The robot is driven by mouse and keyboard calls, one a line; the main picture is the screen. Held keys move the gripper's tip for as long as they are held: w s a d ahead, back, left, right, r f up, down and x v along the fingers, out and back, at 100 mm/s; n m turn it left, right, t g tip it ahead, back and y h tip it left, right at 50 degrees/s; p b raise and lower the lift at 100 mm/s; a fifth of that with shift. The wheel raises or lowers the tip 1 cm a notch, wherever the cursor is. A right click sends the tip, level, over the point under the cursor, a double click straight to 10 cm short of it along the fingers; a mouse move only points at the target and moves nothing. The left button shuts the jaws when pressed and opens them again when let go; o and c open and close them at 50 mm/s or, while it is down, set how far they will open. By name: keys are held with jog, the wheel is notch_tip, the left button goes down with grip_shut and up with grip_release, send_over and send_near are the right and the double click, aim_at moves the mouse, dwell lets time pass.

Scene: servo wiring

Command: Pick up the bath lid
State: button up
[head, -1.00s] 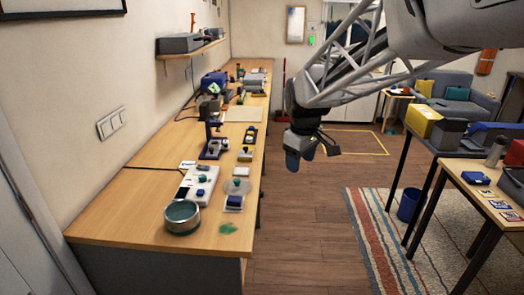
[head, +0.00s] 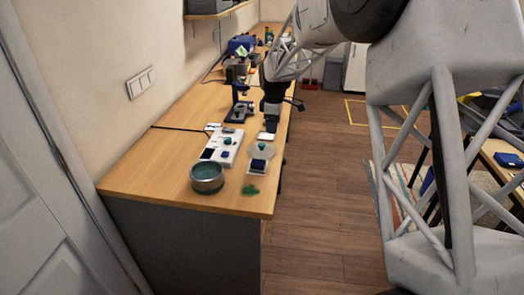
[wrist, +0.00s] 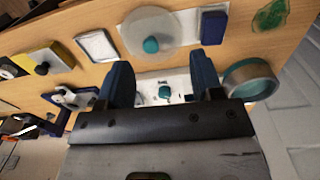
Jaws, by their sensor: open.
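The bath lid (head: 262,151) looks like a pale translucent disc and lies near the front edge of the bench. It also shows in the wrist view (wrist: 138,27), with a teal knob on it. The bath (head: 207,177), a round metal pot with teal contents, stands to its left; part of it shows in the wrist view (wrist: 262,88). My gripper (head: 270,124) is above the bench, farther back than the lid. In the wrist view its fingers (wrist: 163,72) are apart with nothing held between them, and the lid is beyond them.
A white board (head: 222,150) with a teal knob lies left of the lid. A dark blue block (head: 258,165) is right beside the lid. A green patch (head: 250,190) is at the front edge. A blue stand (head: 241,108) rises farther back.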

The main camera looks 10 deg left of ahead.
jog(key=n, duration=0.2)
send_over(263, 144)
notch_tip(263, 144, down, 4)
jog(key=shift+f, duration=1.3)
jog(key=shift+f, duration=2.65)
jog(key=c, duration=1)
